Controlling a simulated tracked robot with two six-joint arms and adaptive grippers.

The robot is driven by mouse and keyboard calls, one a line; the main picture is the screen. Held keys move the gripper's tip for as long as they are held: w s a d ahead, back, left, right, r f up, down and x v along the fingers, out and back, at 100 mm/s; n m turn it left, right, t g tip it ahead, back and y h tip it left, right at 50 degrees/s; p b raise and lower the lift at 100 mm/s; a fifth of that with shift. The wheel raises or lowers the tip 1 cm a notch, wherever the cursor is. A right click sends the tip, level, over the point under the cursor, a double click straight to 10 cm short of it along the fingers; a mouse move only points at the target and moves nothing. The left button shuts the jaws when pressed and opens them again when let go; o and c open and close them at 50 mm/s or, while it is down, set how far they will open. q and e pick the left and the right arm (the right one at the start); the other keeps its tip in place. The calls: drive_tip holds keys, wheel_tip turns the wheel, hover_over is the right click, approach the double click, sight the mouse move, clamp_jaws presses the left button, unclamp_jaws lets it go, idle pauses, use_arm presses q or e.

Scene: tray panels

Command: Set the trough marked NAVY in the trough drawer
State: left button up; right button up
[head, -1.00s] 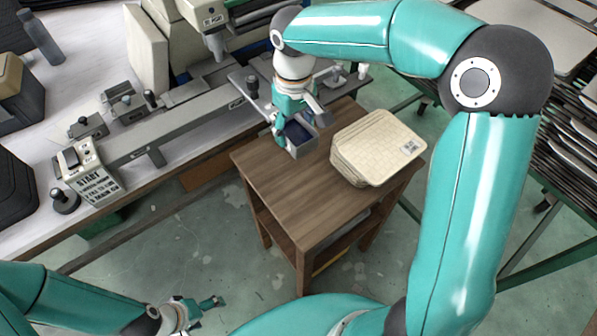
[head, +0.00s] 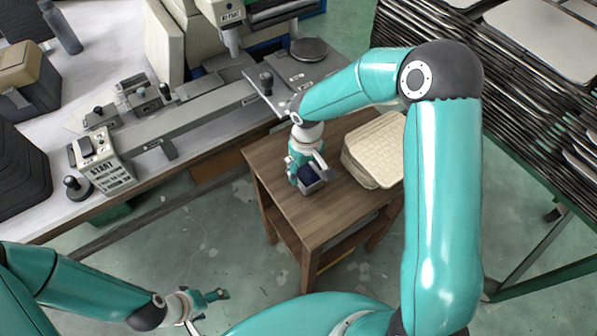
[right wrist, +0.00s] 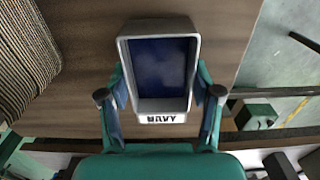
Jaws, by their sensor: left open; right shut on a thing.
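The trough marked NAVY is a small grey box with a dark blue inside. It shows in the right wrist view (right wrist: 160,25), its white NAVY label on the near end, and partly in the head view (head: 313,187). My right gripper (head: 307,180) is shut on it, one finger on each side, over the wooden table (head: 318,218). I cannot tell whether the trough touches the tabletop. My left gripper (head: 208,310) is open and empty over the floor at the lower left. I cannot make out the trough drawer.
A stack of cream trays (head: 372,150) lies on the table, right of the trough, partly behind my right arm. A bench with a machine and a START box (head: 103,168) stands at the left. A rack of dark trays (head: 470,75) stands at the right. Floor shows around the table.

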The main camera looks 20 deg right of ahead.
drive_tip(key=shift+f, duration=0.2)
drive_tip(key=o, duration=1.4)
